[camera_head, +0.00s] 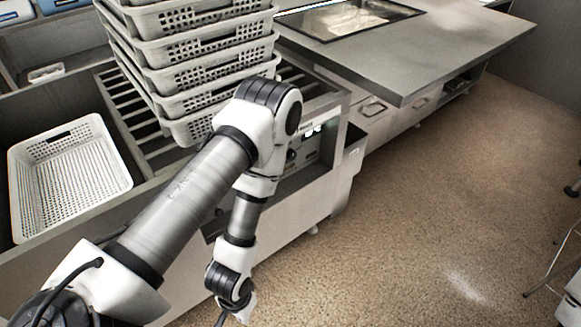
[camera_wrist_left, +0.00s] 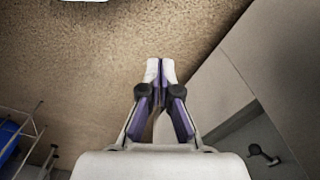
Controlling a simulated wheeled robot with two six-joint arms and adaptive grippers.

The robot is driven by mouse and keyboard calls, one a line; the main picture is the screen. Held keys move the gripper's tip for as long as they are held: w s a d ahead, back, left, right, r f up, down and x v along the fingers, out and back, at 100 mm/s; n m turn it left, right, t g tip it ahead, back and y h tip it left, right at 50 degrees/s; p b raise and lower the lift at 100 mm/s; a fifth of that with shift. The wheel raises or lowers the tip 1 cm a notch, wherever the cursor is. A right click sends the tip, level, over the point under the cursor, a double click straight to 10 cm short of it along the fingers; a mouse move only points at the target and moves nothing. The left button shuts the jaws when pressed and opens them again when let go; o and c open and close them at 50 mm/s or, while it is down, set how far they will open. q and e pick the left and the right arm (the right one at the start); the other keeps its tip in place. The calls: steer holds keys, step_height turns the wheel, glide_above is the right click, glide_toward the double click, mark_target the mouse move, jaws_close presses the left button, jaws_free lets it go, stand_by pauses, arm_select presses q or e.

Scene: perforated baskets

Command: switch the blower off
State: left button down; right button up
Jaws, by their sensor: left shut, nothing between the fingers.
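The blower's control panel (camera_head: 306,152) is on the end of the metal cabinet under the stacked baskets, with a small lit display and a dark knob. My left arm partly covers it. My left gripper (camera_wrist_left: 160,68) is shut and empty in the left wrist view, with its fingertips together over the speckled floor. In the head view my left forearm hangs down in front of the cabinet, and the fingers cannot be made out there. A dark knob-like part (camera_wrist_left: 262,153) shows at the lower right of the left wrist view, apart from the fingers. My right gripper is not in view.
A tall stack of perforated baskets (camera_head: 205,73) stands on the slatted rack. A single white basket (camera_head: 97,140) lies to the left. A grey counter (camera_head: 440,42) extends at the back. The speckled floor (camera_head: 430,200) on the right is mostly clear.

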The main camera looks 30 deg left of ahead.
arm_select(q)
steer(key=w+a+f+m+t+y+b, duration=0.1)
steer(key=w+a+f+m+t+b, duration=0.15)
steer(key=w+b, duration=0.45)
steer(key=w+a+f+m+t+b, duration=0.2)
steer(key=w+f+m+t+b, duration=0.15)
steer(key=w+b, duration=0.4)
steer(key=w+a+f+m+t+y+b, duration=0.15)
steer(key=w+f+t+b, duration=0.25)
steer(key=w, duration=0.5)
steer(key=w+a+r+m+t+y+b, duration=0.4)
steer(key=w+a+r+m+t+b, duration=0.3)
steer(key=w+b, duration=0.3)
steer(key=shift+w+r+t+y, duration=0.3)
steer(key=shift+w+r+y, duration=0.05)
steer(key=shift+w+r, duration=0.15)
steer(key=shift+w+a+b, duration=0.1)
steer(key=shift+a+b, duration=0.05)
steer(key=shift+b, duration=0.15)
steer(key=s+a+b+x, duration=0.1)
steer(key=b+x, duration=0.3)
steer(key=x, duration=0.8)
steer(key=shift+w+a, duration=0.25)
steer(key=shift+a, duration=0.7)
